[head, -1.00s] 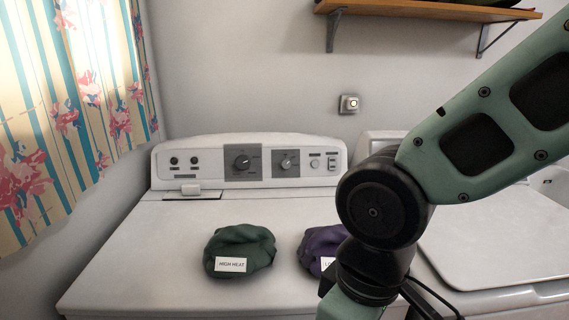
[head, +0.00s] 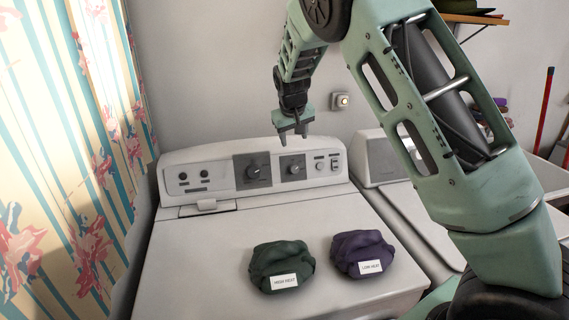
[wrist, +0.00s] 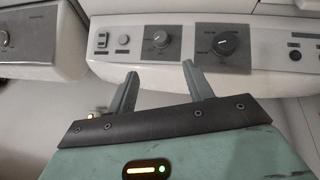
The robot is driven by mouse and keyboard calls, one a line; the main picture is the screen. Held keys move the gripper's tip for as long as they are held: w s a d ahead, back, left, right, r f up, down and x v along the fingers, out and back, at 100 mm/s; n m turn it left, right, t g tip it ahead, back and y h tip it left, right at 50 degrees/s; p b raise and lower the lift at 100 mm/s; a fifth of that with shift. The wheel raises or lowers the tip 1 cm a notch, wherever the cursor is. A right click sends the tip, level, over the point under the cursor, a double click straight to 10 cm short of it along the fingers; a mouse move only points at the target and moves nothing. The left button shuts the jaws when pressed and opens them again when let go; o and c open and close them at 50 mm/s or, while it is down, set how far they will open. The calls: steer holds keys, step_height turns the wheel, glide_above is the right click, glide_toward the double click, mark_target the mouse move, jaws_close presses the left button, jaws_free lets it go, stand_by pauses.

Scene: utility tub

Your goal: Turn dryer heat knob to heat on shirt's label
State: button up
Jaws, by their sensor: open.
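A bundled green shirt (head: 280,262) lies on the dryer top with a white label (head: 284,281) reading "HIGH HEAT". A bundled purple shirt (head: 361,252) lies to its right; its label (head: 371,267) appears to read "LOW HEAT". The dryer panel has a larger dark knob (head: 258,171) and a smaller knob (head: 295,168) on grey plates. The small print around them is unreadable. My gripper (head: 293,138) is open and empty, pointing down above the smaller knob. In the wrist view its fingertips (wrist: 160,70) sit below the smaller knob (wrist: 160,39), with the larger knob (wrist: 226,43) to the right.
Small round buttons (head: 183,176) sit at the panel's left end, with a button and switches (head: 335,163) at its right. A second machine (head: 379,157) stands to the right. A patterned curtain (head: 75,140) hangs at left. A wall outlet (head: 340,101) is behind.

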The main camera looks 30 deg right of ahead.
mark_target(295, 168)
steer(key=p+x, duration=0.5)
steer(key=x, duration=1.1)
steer(key=shift+f, duration=0.35)
steer(key=shift+c, duration=0.2)
steer(key=c, duration=0.9)
